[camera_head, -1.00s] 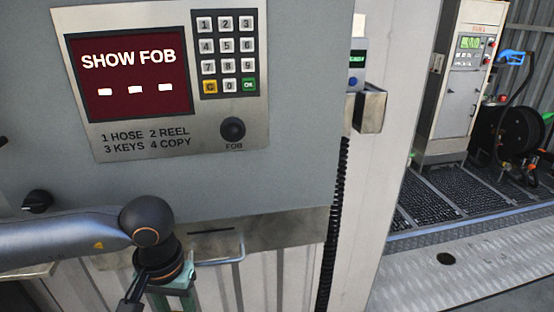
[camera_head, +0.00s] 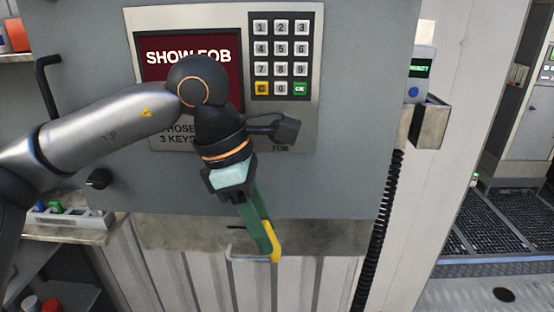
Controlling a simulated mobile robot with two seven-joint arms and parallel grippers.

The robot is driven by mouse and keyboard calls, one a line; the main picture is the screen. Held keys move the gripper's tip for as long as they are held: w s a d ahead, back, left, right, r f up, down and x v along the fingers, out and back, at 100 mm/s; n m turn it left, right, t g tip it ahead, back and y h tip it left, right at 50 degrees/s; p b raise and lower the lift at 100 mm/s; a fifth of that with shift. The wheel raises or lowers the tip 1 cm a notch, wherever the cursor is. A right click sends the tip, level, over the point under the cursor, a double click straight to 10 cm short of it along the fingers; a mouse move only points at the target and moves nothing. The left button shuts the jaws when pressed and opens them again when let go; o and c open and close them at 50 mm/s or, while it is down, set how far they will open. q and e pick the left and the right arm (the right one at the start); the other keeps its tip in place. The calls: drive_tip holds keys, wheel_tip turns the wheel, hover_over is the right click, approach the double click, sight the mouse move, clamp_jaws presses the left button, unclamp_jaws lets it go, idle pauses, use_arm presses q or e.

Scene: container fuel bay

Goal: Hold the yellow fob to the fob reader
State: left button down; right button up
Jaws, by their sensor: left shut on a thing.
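The fob panel (camera_head: 222,14) has a dark red screen (camera_head: 160,52) reading SHOW FOB, partly covered by my left arm. The fob reader above the FOB label is hidden or nearly hidden behind a dark part beside my left wrist. My left gripper (camera_head: 264,240) points down in front of the cabinet's lower edge, its green fingers shut on the yellow fob (camera_head: 275,246). The fob shows as a yellow strip at the fingertips, well below the reader and apart from it in the picture. My right gripper is not in view.
A keypad (camera_head: 281,58) sits at the panel's upper right. A metal bar handle (camera_head: 236,258) lies behind the fingertips. A small device with a green display (camera_head: 420,68) and a metal holder (camera_head: 430,122) stand to the right. A black knob (camera_head: 98,179) sticks out at the left.

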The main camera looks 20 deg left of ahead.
use_arm(q)
wheel_tip(320, 180, up, 7)
drive_tip(key=s+d+n+t, duration=0.2)
drive_tip(key=n+t, duration=0.2)
drive_tip(key=n, duration=0.5)
wheel_tip(320, 180, up, 7)
drive_tip(key=n+t+y+p, duration=0.2)
drive_tip(key=n+y, duration=0.3)
drive_tip(key=n, duration=0.4)
hover_over(279, 254)
drive_tip(key=w, duration=0.2)
drive_tip(key=shift+w+a, duration=0.55)
drive_tip(key=shift+w, duration=0.2)
drive_tip(key=s+d+b, duration=0.2)
drive_tip(key=s, duration=0.6)
drive_tip(key=shift+s+d, duration=0.25)
drive_tip(key=shift+s, duration=0.15)
